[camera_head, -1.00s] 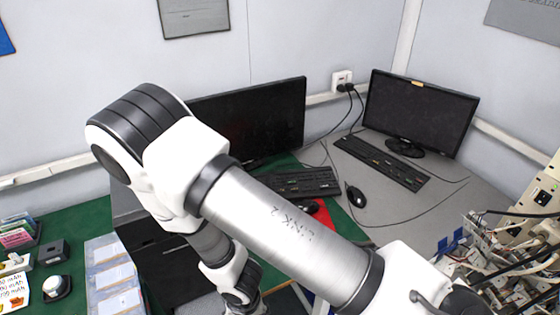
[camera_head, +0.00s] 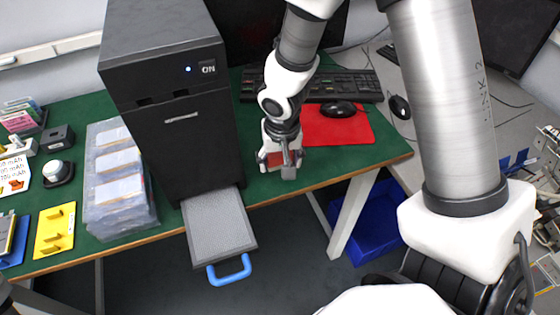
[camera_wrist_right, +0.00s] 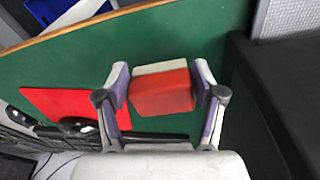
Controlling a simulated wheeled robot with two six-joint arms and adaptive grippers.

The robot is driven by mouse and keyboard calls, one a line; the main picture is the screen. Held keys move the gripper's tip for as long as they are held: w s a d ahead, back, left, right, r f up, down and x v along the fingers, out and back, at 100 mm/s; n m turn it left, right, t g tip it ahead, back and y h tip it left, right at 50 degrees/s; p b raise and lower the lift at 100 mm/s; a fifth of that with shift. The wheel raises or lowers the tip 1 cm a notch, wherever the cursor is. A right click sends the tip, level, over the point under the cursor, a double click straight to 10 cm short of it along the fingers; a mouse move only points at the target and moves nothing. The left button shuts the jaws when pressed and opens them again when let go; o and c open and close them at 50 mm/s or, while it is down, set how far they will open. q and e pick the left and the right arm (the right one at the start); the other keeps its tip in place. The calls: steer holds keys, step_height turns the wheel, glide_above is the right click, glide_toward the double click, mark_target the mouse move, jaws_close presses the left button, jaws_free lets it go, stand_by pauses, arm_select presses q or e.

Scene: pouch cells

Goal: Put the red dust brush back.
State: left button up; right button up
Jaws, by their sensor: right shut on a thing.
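The red dust brush shows in the right wrist view (camera_wrist_right: 162,92) as a red block with a pale grey-white strip along one side. My right gripper (camera_wrist_right: 162,88) is shut on it, one finger at each end. In the head view, my right gripper (camera_head: 281,165) is over the green table, just right of the black cabinet, with a bit of the red brush (camera_head: 274,159) showing between the fingers. I cannot tell whether the brush touches the table. My left gripper is not in view.
The black cabinet (camera_head: 165,85) has a grey tray (camera_head: 219,228) with a blue handle jutting past the table edge. A red mat (camera_head: 345,131) with a mouse lies to the right, keyboard (camera_head: 318,86) behind. Clear bags (camera_head: 117,178) and a yellow holder (camera_head: 54,232) are at left.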

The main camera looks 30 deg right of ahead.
mark_target(280, 162)
steer(key=shift+w+d+f, duration=0.2)
steer(key=shift+w+d, duration=0.2)
steer(key=shift+w, duration=0.2)
steer(key=shift+w+d+f, duration=0.2)
steer(key=shift+w+d, duration=0.15)
steer(key=shift+w, duration=0.2)
steer(key=shift+s+f+b, duration=0.1)
steer(key=shift+f+b, duration=1.25)
steer(key=shift+f, duration=0.25)
steer(key=o, duration=1.1)
steer(key=shift+a, duration=0.1)
steer(key=shift+r, duration=0.2)
steer(key=r+p, duration=0.1)
steer(key=r, duration=0.3)
steer(key=s+r+p, duration=0.1)
steer(key=r, duration=0.3)
steer(key=r+p, duration=0.1)
steer(key=r, duration=0.2)
steer(key=shift+s+a+r+p, duration=0.15)
steer(key=shift+a+r+p, duration=0.15)
steer(key=shift+r+p, duration=0.1)
